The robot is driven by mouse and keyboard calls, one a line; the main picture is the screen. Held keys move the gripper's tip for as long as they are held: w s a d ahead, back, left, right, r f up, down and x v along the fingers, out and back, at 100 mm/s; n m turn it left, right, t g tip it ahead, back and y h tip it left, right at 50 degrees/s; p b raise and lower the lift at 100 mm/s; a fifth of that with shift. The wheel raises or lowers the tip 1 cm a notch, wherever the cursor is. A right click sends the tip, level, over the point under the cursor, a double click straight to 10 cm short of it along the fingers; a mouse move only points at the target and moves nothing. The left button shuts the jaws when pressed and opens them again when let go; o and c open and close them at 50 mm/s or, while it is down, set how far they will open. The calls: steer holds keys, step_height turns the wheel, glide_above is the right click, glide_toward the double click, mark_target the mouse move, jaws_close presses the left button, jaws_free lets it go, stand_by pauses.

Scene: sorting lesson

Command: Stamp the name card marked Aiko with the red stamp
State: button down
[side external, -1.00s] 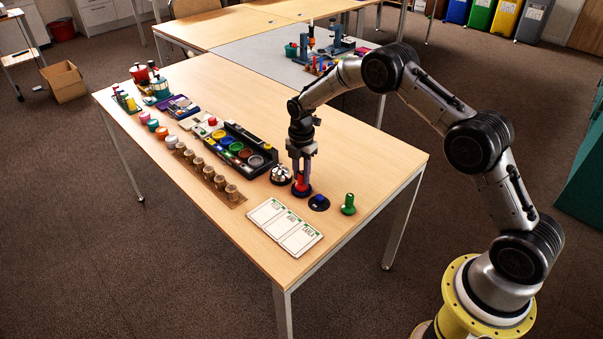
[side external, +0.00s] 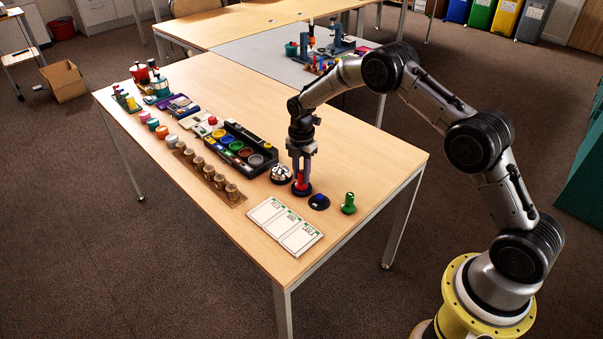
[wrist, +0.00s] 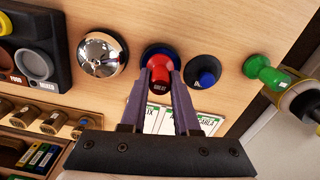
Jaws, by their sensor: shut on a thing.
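My gripper (side external: 301,176) points down and is shut on the red stamp (side external: 301,186). The red stamp stands upright on a dark round base at the table. In the wrist view the red stamp (wrist: 161,76) shows between the two purple-grey fingers of my gripper (wrist: 160,72). Three white name cards (side external: 284,228) lie side by side near the table's front edge, in front of the stamp. The cards (wrist: 208,124) are partly hidden by the fingers in the wrist view; I cannot make out which one reads Aiko.
A blue stamp (side external: 320,201) and a green stamp (side external: 348,204) stand right of the red one. A silver bell (side external: 281,174) is close on the left. The right table end is clear.

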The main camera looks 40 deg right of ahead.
steer(key=shift+s+f, duration=0.1)
steer(key=shift+r, duration=3.6)
steer(key=shift+f+m, duration=0.2)
steer(key=shift+m, duration=0.1)
glide_above(285, 223)
steer(key=f, duration=0.1)
steer(key=shift+f, duration=1.1)
steer(key=shift+f, duration=1.5)
